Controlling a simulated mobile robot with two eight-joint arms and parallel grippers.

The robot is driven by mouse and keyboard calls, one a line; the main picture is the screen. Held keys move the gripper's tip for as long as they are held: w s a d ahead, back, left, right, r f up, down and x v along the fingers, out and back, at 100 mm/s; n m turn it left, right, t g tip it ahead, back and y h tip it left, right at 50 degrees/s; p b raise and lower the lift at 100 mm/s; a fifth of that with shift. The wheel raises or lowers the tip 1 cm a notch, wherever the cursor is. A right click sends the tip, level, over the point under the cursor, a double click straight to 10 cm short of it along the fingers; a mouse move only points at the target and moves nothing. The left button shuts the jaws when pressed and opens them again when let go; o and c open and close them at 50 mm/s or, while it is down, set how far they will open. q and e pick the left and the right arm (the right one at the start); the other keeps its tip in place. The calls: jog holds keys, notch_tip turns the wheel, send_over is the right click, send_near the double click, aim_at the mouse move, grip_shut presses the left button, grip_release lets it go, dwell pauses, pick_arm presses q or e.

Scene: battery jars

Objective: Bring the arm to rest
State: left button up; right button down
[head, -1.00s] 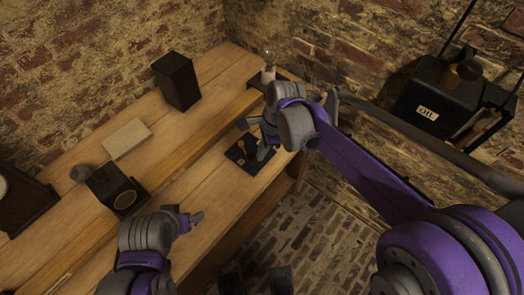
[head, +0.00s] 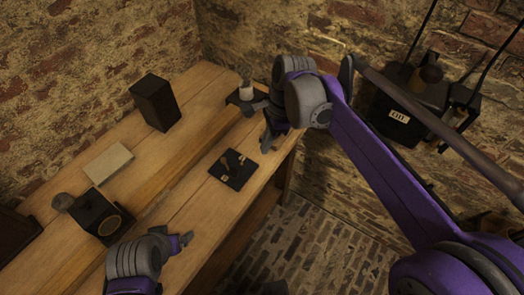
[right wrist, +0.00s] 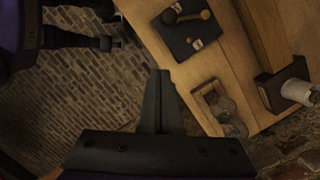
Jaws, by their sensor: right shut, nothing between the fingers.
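My right gripper (head: 267,143) hangs over the right end of the wooden bench, beside the black mat (head: 232,169) and apart from it. In the right wrist view its two fingers (right wrist: 160,75) lie together with nothing between them.
On the bench (head: 160,192) stand a dark block (head: 155,103), a pale slab (head: 108,163), a black box with a round face (head: 102,217) and a white jar-like piece (head: 246,91). A wooden holder with round things (right wrist: 218,106) shows in the wrist view. A black OIL box (head: 407,108) hangs on the brick wall.

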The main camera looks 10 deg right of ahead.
jog(key=shift+r, duration=0.15)
dwell(0.4)
pick_arm(q)
jog(key=r+p, duration=0.1)
jog(key=r, duration=0.1)
jog(key=w+r+p, duration=0.1)
jog(key=r+p, duration=0.1)
pick_arm(e)
jog(key=s+d+f+n+t+h, duration=0.1)
jog(key=s+d+f+n+t, duration=0.1)
jog(key=s+n, duration=0.6)
jog(key=s+d+f+n+t+h, duration=0.1)
jog(key=s+d+f+n+t, duration=0.2)
jog(key=s+d+n, duration=0.4)
jog(key=shift+s+f+n+t+h, duration=0.3)
jog(key=shift+s+f+n+h, duration=0.25)
jog(key=shift+n, duration=0.45)
jog(key=shift+r, duration=0.1)
